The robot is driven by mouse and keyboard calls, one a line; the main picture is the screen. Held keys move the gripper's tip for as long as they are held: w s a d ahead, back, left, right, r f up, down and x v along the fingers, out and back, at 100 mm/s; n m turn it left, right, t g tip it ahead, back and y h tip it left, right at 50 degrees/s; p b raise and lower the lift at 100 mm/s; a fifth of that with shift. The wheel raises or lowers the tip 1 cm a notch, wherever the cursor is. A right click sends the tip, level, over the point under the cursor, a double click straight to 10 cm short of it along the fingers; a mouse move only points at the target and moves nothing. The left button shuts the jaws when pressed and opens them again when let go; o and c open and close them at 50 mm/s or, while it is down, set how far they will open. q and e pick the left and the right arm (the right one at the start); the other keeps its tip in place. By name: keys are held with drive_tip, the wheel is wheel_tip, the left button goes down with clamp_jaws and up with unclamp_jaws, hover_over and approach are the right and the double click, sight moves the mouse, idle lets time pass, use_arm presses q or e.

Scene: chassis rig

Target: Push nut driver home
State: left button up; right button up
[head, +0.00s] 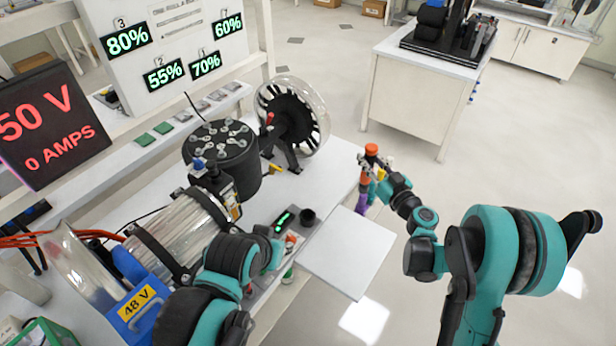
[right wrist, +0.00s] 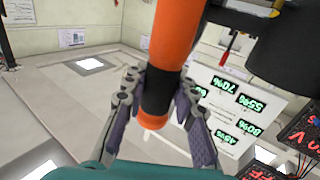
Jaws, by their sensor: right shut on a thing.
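The nut driver (right wrist: 178,35) is orange with a black band. It fills the upper middle of the right wrist view, slightly tilted. My right gripper (right wrist: 158,95) is shut on it, with a finger on each side of the black band. In the head view its orange top (head: 371,149) shows above my right gripper (head: 369,180), in the air just past the bench's right edge. My left arm comes in at the lower left over the bench.
A black cup-like piece (head: 308,216) stands beside a small unit with a green display (head: 284,219). A white panel (head: 347,250) juts out at the bench's right edge. A black drum (head: 221,150), clear cylinder (head: 190,228) and finned wheel (head: 291,115) crowd the bench.

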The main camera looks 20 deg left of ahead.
drive_tip(key=s+a+f+n+g+y+b, duration=0.1)
drive_tip(key=s+a+n+g+y, duration=0.2)
drive_tip(key=a+g, duration=0.5)
drive_tip(key=s+a+f+n+g+y+b, duration=0.1)
drive_tip(key=s+a+f+n+g+y, duration=0.1)
drive_tip(key=s+a+n+g, duration=0.3)
drive_tip(key=a+n+g+y, duration=0.1)
drive_tip(key=a+n+g, duration=0.2)
drive_tip(key=shift+s+a+n, duration=0.3)
drive_tip(key=shift+f, duration=0.1)
